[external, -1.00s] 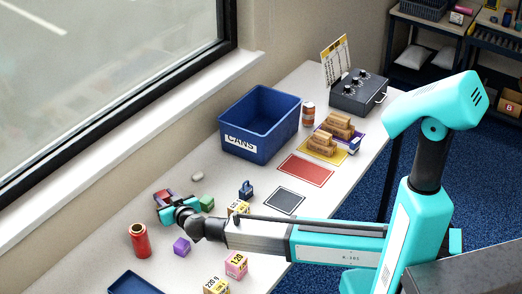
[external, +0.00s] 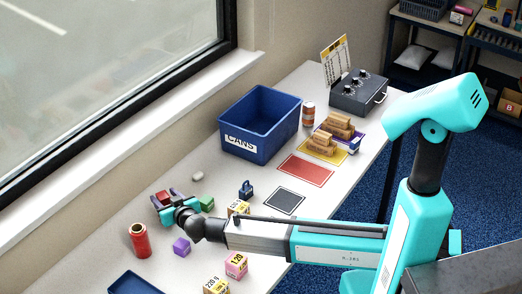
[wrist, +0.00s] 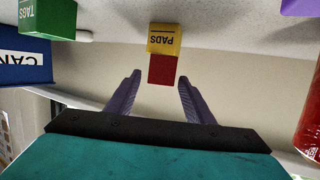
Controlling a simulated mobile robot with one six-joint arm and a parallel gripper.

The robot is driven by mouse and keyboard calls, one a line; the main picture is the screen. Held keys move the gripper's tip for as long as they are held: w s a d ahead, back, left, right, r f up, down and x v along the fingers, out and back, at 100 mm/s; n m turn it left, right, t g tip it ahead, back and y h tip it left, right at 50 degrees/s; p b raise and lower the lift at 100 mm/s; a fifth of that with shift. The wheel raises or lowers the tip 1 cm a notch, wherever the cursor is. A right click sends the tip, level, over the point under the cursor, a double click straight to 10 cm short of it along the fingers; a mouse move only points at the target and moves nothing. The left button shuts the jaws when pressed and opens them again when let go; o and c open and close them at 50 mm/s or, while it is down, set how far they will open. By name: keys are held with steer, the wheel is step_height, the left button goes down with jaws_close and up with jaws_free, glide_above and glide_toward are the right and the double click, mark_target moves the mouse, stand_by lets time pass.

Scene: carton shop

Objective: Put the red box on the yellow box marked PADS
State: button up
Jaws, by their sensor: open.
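The red box (wrist: 162,70) sits against the yellow box marked PADS (wrist: 164,40) in the wrist view. That picture is upside down, so the red box appears to rest on top of the yellow one. My gripper (wrist: 157,85) is open, with a finger on each side of the red box and a visible gap to both. In the external view my gripper (external: 169,204) is at the window side of the table, with a bit of the red box (external: 163,196) showing between its fingers. The yellow box is hidden there.
A green box marked TAGS (external: 207,203) stands just right of my gripper. A red can (external: 140,240) and a purple box (external: 181,246) stand nearer the front. A blue CANS bin (external: 237,146) stands farther back. A small pale object (external: 198,176) lies near the window.

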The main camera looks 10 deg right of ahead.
steer(key=shift+r, duration=0.15)
steer(key=b+v, duration=0.3)
steer(key=v, duration=0.9)
steer(key=shift+a, duration=0.1)
stand_by(0.7)
